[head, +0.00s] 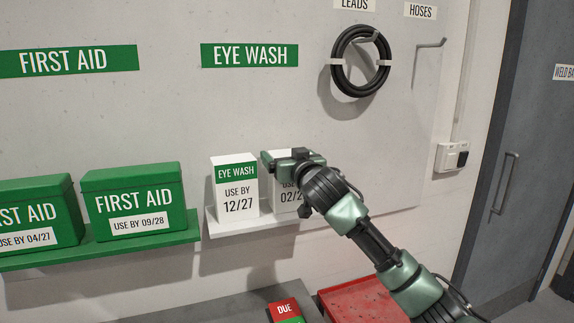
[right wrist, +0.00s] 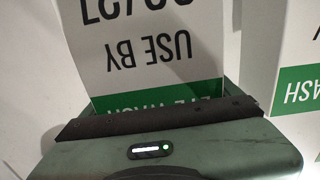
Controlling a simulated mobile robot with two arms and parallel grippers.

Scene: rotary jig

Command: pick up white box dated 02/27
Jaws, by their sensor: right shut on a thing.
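The white eye wash box dated 02/27 (head: 285,198) is at the right end of the small white shelf (head: 250,223), its upper part and the end of its date hidden by my right gripper (head: 284,160). The gripper is shut on the box's top. In the right wrist view the same box (right wrist: 150,45) shows upside down against the jaws, with "USE BY" readable and its green band partly covered. The box is upright; I cannot tell if it is clear of the shelf. My left gripper is not in view.
A matching box dated 12/27 (head: 236,188) stands close on the left. Green first aid boxes (head: 138,200) sit on a green shelf (head: 120,249). A red tray (head: 362,300) and a red-and-green "DUE" block (head: 285,310) are below. A black hose coil (head: 340,72) hangs above.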

